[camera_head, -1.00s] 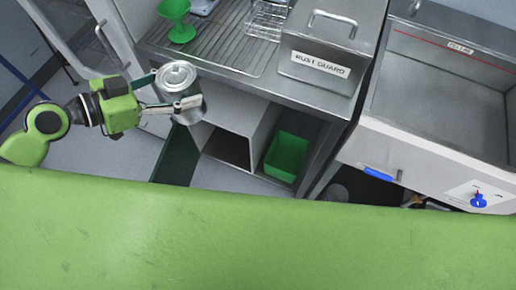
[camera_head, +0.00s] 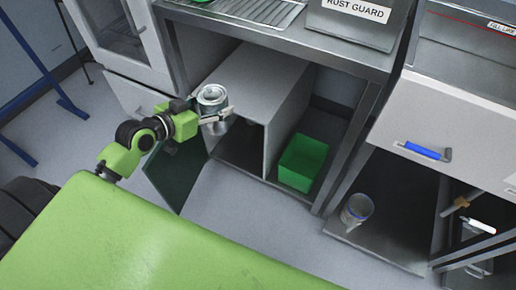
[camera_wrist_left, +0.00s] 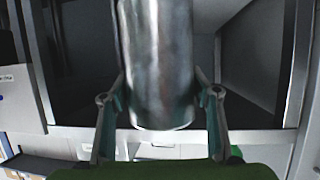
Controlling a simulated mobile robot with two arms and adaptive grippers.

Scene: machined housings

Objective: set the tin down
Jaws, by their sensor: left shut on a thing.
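The tin (camera_head: 213,99) is a silver metal can with a ringed lid, upright in the head view. My left gripper (camera_head: 216,117) is shut on it, with the fingers on either side of its body. The tin hangs clear in front of the bench, near the left front corner of a grey box-like housing. In the left wrist view the tin (camera_wrist_left: 156,65) fills the middle between the two fingers (camera_wrist_left: 160,112), and its rounded end shows. My right gripper is not in view.
The grey housing (camera_head: 262,84) stands open-fronted under the bench, beside a green bin (camera_head: 303,160). A dark green door panel (camera_head: 176,172) hangs open below my arm. The RUST GUARD tank (camera_head: 352,22) is on the bench. A clear jar (camera_head: 357,209) stands on a low shelf at right.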

